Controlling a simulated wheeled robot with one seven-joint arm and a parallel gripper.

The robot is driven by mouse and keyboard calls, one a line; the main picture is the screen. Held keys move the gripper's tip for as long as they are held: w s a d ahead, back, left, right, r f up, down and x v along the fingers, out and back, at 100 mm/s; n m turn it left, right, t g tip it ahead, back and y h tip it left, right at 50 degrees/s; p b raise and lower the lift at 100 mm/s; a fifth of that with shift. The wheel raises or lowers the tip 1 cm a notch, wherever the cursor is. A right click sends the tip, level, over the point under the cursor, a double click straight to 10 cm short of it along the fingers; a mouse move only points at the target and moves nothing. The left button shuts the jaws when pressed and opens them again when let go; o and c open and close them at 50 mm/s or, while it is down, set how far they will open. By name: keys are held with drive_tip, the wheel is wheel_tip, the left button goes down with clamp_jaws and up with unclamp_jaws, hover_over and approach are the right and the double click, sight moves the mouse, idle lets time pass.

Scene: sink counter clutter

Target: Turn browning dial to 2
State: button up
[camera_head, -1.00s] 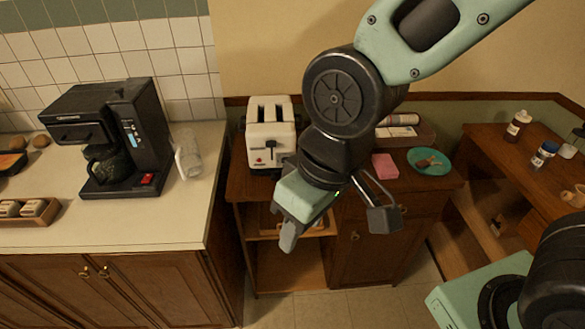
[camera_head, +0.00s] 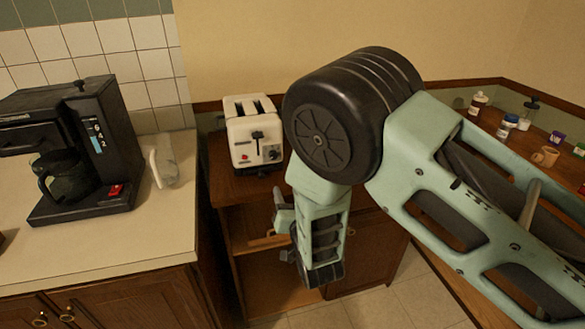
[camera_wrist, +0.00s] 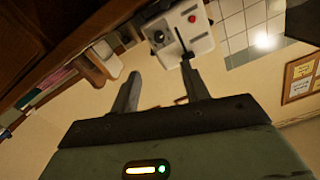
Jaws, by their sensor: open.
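A white toaster (camera_head: 240,141) with two dark top slots stands on the wooden cabinet in the head view. Its front has a dark lever, a small red spot at lower left and a dark round browning dial (camera_head: 275,154) at right. The dial's setting is too small to read. The wrist view shows the toaster (camera_wrist: 198,43) upside down at the top, with the dial (camera_wrist: 159,36) left of the lever. My gripper (camera_wrist: 160,69) is open and empty, its two fingers apart and short of the toaster. In the head view it hangs below and right of the toaster.
A black coffee maker (camera_head: 88,150) and a clear pitcher (camera_head: 165,163) stand on the counter (camera_head: 120,235) left of the toaster. Bottles and a mug (camera_head: 545,156) stand on the right-hand table. The cabinet's open shelf lies below the toaster.

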sight(274, 156)
drive_tip(key=p+x, duration=0.4)
drive_tip(key=x, duration=1.3)
drive_tip(key=shift+w+d+p, duration=0.1)
drive_tip(key=shift+w+p, duration=0.15)
drive_tip(key=shift+p, duration=0.1)
drive_tip(key=c, duration=1)
